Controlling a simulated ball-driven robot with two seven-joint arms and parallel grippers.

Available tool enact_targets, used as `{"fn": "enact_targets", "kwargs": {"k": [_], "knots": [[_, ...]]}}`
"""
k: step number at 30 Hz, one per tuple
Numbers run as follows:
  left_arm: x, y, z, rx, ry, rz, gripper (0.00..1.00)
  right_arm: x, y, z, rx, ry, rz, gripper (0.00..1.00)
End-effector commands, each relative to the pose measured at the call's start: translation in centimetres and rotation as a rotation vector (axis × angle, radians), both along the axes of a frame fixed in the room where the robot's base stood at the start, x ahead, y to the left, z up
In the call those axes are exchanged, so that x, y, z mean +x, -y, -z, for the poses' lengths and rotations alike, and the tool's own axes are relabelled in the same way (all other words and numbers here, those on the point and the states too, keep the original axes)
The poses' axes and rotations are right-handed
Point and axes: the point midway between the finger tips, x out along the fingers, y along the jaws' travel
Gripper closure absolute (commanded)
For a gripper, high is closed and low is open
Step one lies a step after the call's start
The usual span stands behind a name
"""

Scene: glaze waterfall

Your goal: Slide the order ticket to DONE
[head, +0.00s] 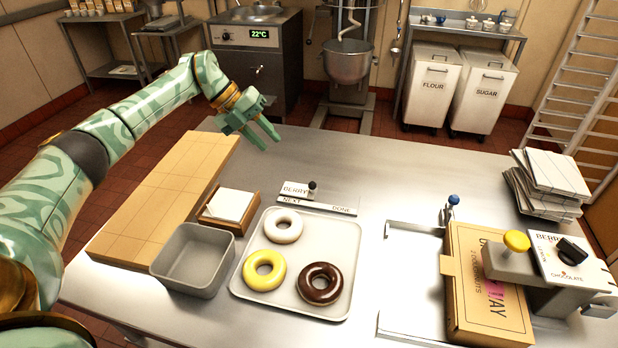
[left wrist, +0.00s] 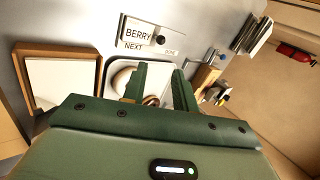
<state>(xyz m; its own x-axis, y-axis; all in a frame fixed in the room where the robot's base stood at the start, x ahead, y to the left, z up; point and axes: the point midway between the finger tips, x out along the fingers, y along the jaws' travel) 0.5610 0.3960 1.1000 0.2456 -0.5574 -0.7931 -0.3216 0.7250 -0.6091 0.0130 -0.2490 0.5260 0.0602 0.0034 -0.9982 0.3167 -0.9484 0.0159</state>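The order ticket (head: 294,188), a white card reading BERRY with a black knob (head: 312,187), stands on a grey rail (head: 325,207) marked NEXT at left and DONE at right. The ticket is above the NEXT end. In the left wrist view the ticket (left wrist: 136,31) and its knob (left wrist: 160,40) show beyond the fingertips. My left gripper (head: 262,134) is open and empty, in the air behind and left of the ticket in the head view, not touching it. My right gripper is not in view.
A tray (head: 240,290) with white, yellow and chocolate donuts lies in front of the rail. A grey bin (head: 193,260), a wooden holder (head: 213,222) and a board (head: 165,195) are left. A donut box (head: 455,250) and glaze device (head: 545,290) are right. Table behind the rail is clear.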

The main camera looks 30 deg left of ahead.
Motion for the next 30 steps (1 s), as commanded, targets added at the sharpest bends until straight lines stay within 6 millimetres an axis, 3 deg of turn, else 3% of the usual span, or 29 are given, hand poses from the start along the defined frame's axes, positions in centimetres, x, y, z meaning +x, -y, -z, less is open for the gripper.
{"fn": "enact_targets", "kwargs": {"k": [12, 18, 30], "knots": [[2.4, 5.9, 8.1, -0.005, -0.002, 0.006, 0.71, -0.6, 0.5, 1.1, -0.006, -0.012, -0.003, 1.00], [3.3, 7.9, 11.0, -0.005, 0.001, 0.003, 0.71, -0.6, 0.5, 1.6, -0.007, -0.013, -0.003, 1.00], [3.8, 8.8, 12.1, -0.004, 0.002, 0.004, 0.71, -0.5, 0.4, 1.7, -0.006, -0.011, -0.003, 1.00]]}}
